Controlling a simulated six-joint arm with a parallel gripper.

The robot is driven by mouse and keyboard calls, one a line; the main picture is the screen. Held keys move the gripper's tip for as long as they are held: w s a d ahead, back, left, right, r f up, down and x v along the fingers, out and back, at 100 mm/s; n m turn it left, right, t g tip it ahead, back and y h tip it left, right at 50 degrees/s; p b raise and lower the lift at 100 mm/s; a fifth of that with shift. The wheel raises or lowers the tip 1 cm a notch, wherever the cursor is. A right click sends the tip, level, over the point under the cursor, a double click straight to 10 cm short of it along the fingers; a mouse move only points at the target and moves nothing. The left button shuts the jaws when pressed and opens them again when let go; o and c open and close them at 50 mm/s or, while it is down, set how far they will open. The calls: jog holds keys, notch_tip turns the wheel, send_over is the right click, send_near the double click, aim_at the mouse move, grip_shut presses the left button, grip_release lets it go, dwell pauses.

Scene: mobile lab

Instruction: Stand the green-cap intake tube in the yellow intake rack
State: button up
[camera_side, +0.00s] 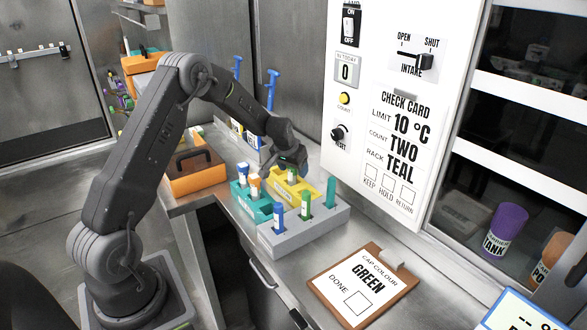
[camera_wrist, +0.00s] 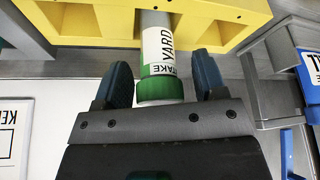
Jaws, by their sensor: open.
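The yellow intake rack (camera_side: 283,193) stands behind the grey rack in the side view, and its edge crosses the top of the wrist view (camera_wrist: 90,20). A tube with a green cap and a white label reading YARD INTAKE (camera_wrist: 158,48) is at the yellow rack, its far end reaching into the rack's outline. It also shows in the side view (camera_side: 293,174), upright. My gripper (camera_wrist: 163,68) is open, with one finger on each side of the tube near its cap. It also shows just above the yellow rack (camera_side: 291,162). Finger contact cannot be told.
A grey rack (camera_side: 310,228) in front holds a blue-cap tube (camera_side: 278,212), a green-cap tube (camera_side: 305,210) and a teal piece (camera_side: 331,190). A teal rack (camera_side: 252,208) holds blue-cap and orange-cap tubes. A clipboard (camera_side: 362,285) reading GREEN lies on the bench. A white panel (camera_side: 385,110) stands behind.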

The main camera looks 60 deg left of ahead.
jog(key=s+d+r+m, duration=0.1)
jog(key=s+d+r, duration=0.35)
jog(key=r, duration=0.45)
jog(key=s+d+r, duration=0.3)
jog(key=d+r, duration=0.2)
jog(key=r, duration=0.3)
jog(key=s+d+r+m, duration=0.1)
jog(key=s+d+r, duration=0.1)
jog(key=s+d, duration=0.6)
jog(key=s+d+r+m+t+h, duration=0.1)
jog(key=s+d+r+m, duration=0.1)
jog(key=s+d, duration=0.6)
jog(key=s+r, duration=0.1)
jog(key=s, duration=0.6)
jog(key=shift+s+d+t+h, duration=0.3)
jog(key=shift+s, duration=0.1)
